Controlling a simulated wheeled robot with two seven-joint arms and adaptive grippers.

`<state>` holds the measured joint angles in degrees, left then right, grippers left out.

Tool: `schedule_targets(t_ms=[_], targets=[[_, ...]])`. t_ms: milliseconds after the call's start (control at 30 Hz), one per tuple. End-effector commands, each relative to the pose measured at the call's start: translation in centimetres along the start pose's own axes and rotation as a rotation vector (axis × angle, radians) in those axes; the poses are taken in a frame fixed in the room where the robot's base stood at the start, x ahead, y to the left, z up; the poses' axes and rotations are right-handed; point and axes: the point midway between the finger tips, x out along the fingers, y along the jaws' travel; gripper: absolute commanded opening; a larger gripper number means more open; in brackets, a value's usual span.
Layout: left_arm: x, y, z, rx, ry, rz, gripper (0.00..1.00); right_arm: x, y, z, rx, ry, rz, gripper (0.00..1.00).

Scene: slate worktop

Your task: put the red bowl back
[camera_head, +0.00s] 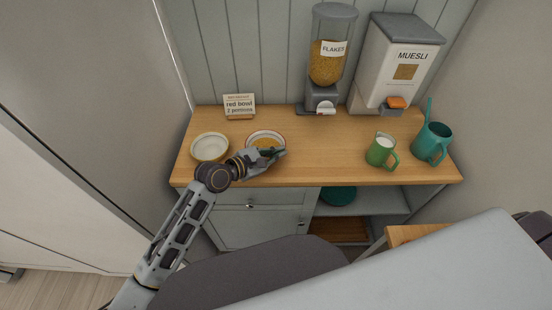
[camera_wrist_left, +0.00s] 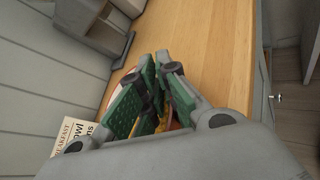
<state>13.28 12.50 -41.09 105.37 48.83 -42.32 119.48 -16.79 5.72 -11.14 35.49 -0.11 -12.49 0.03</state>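The red bowl (camera_head: 251,138) is pale with a red rim and holds yellow flakes. It stands on the wooden counter, left of centre. My left gripper (camera_head: 278,153) is at the bowl's front right edge and covers part of it. In the left wrist view, the green-padded fingers of my left gripper (camera_wrist_left: 158,62) are close together, with yellow flakes showing between them. The bowl is mostly hidden there, and I cannot tell whether the fingers grip its rim. My right gripper is not in view.
A cream bowl (camera_head: 209,147) stands left of the red bowl. Behind are a card (camera_head: 239,105) reading "red bowl 2 portions", the flakes dispenser (camera_head: 327,62) and the muesli dispenser (camera_head: 397,65). The counter (camera_head: 325,155) is clear mid-front.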

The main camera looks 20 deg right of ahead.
Motion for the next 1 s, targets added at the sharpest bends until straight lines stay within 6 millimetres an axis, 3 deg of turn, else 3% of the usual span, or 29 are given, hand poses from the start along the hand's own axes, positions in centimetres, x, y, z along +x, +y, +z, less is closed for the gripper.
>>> schedule_targets(t_ms=[200, 667, 833, 1000], targets=[[0.7, -0.9, -1.7, 0.001, 0.000, 0.000, 0.00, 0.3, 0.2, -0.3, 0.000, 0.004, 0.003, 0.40], [0.8, -1.1, -1.9, 0.000, -0.001, 0.001, 0.00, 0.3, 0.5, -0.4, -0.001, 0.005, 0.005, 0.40], [0.8, -1.1, -2.0, 0.000, 0.000, 0.000, 0.24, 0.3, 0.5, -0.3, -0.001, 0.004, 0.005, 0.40], [0.8, -1.1, -2.0, 0.000, 0.000, 0.000, 0.27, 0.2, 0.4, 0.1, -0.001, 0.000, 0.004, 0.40]])
